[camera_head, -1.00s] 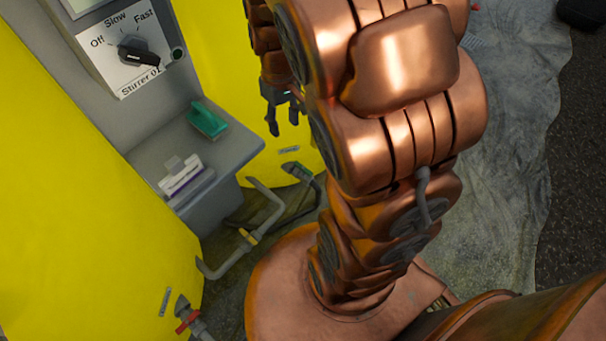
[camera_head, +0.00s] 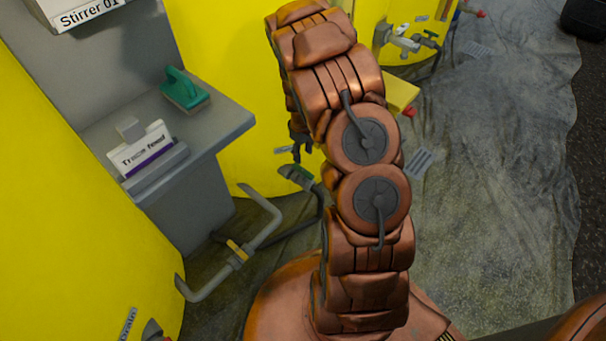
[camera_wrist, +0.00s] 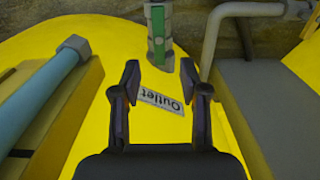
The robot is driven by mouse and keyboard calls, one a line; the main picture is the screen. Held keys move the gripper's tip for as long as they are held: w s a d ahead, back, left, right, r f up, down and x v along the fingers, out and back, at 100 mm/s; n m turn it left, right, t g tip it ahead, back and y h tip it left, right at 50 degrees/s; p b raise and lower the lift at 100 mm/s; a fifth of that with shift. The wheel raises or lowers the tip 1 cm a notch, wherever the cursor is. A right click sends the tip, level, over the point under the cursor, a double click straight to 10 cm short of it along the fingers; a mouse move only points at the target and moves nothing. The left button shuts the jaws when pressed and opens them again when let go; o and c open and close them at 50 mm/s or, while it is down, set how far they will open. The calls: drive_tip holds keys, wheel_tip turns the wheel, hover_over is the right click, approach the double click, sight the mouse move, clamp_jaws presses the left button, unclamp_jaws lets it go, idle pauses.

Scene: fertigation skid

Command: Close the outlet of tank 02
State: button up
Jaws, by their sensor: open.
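A yellow tank (camera_head: 240,165) stands behind my arm in the head view; no tank number is readable on it. Low on it is an outlet valve with a green part (camera_head: 297,173), partly beside my arm. In the wrist view, the valve's green strip (camera_wrist: 158,22) runs along the pipe, beyond my fingertips. An "Outlet" label (camera_wrist: 163,101) shows upside down on the yellow wall between my fingers. My gripper (camera_wrist: 160,78) is open and empty, apart from the valve. In the head view, my gripper (camera_head: 300,148) is small and partly hidden by my arm.
A grey shelf (camera_head: 225,120) holds a green-handled block (camera_head: 185,90) and a "Trace feed" card (camera_head: 140,150). A bent grey pipe (camera_head: 215,275) runs below. A blue bar (camera_wrist: 45,85) lies left in the wrist view. Wrinkled sheeting (camera_head: 490,190) on the right is mostly clear.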

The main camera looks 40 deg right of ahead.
sight(303, 170)
wheel_tip(303, 170, down, 8)
drive_tip(key=shift+d+f+b, duration=0.1)
drive_tip(key=shift+f+b, duration=0.15)
drive_tip(key=shift+b, duration=0.85)
drive_tip(key=shift+c, duration=0.3)
clamp_jaws()
